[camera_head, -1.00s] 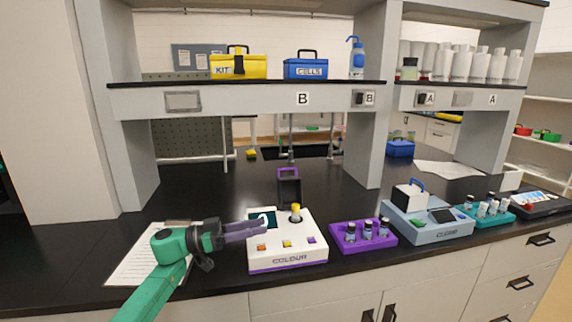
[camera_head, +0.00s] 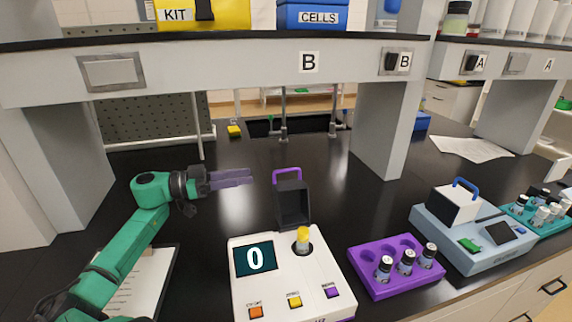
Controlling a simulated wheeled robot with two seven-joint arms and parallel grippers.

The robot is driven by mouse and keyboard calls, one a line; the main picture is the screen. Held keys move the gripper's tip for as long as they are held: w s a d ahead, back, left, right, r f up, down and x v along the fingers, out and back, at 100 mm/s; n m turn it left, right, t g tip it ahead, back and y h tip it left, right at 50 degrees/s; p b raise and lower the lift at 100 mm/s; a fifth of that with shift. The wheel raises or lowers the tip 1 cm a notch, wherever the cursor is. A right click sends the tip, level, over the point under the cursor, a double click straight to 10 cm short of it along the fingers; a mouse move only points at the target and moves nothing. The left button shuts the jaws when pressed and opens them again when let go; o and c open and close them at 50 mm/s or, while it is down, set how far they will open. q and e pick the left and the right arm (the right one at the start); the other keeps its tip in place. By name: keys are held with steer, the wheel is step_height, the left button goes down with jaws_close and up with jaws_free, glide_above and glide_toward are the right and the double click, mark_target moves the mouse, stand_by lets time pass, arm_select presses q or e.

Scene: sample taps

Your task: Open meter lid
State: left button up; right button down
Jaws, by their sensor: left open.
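The white colour meter (camera_head: 268,284) stands at the bench front with a screen reading 0 and several coloured buttons. Its dark box-shaped lid (camera_head: 292,204) with a purple handle (camera_head: 287,174) stands tipped up at the meter's back edge, its hollow side facing me. A yellow-capped vial (camera_head: 303,238) stands upright in the uncovered round well. My left gripper (camera_head: 246,177) is open and empty, to the left of the lid and apart from it. A second, blue-grey meter (camera_head: 458,244) to the right has a white lid (camera_head: 454,205) with a blue handle, lying shut. My right gripper does not show.
A purple rack (camera_head: 372,282) with several vials stands right of the colour meter. A teal rack (camera_head: 530,218) is at far right. Paper (camera_head: 152,280) lies under my left arm. A shelf (camera_head: 230,70) spans above; the bench behind the lid is clear.

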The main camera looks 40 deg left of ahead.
mark_target(279, 171)
arm_select(q)
steer(key=p+x, duration=0.1)
steer(key=x, duration=1.1)
steer(key=shift+p, duration=0.4)
steer(key=shift+w+d, duration=0.1)
steer(key=shift+d, duration=0.05)
steer(key=shift+f, duration=0.1)
jaws_close()
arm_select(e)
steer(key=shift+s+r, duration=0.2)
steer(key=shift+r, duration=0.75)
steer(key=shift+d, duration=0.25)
